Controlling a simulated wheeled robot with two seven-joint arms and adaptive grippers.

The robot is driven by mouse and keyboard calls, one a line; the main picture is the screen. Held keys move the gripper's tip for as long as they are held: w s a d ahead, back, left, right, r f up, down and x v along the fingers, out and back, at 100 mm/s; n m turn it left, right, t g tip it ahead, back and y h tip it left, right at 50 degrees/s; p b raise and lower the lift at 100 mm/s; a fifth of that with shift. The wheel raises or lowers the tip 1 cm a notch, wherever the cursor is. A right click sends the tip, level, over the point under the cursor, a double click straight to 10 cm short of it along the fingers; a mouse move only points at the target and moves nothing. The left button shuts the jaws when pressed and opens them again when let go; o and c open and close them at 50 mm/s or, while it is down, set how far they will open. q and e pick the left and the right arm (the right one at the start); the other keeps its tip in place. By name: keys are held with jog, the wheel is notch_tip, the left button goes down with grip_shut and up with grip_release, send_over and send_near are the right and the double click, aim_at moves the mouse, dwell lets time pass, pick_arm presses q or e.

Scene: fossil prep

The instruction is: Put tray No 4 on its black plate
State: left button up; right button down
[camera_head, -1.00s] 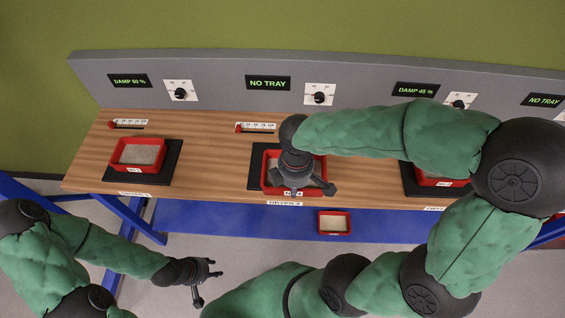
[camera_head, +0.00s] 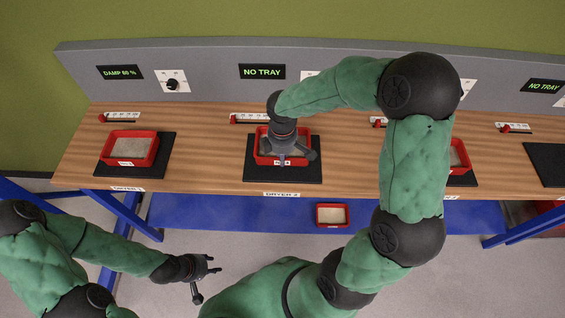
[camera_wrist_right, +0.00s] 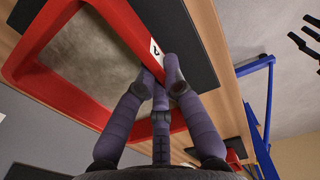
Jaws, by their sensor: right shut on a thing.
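A red tray (camera_head: 264,158) with pale sandy contents is over the black plate (camera_head: 255,172) marked DRYER 2; I cannot tell whether it touches the plate. Its number is not readable in the head view. My right gripper (camera_head: 287,158) is above it, shut on its front wall. In the right wrist view the fingers (camera_wrist_right: 160,80) pinch the red wall of the tray (camera_wrist_right: 20,58) beside a white label, with the black plate (camera_wrist_right: 186,45) behind. My left gripper (camera_head: 204,280) is open and empty, low in front of the bench.
Another red tray (camera_head: 130,157) sits on the left black plate, and one (camera_head: 460,155) on the plate right of centre, partly hidden by my arm. A small red tray (camera_head: 332,215) is on the blue lower shelf (camera_head: 200,215). The display (camera_head: 262,72) reads NO TRAY. The far-right plate (camera_head: 548,158) looks empty.

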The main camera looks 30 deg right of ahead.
jog(key=shift+f+b, duration=0.3)
jog(key=shift+f, duration=1)
jog(key=shift+f, duration=0.1)
jog(key=shift+f, duration=0.1)
jog(key=c, duration=1.3)
grip_release()
jog(key=shift+s, duration=0.1)
jog(key=shift+c, duration=0.2)
jog(key=shift+r, duration=0.55)
notch_tip(320, 180, up, 11)
jog(key=p, duration=0.3)
jog(key=shift+r, duration=0.15)
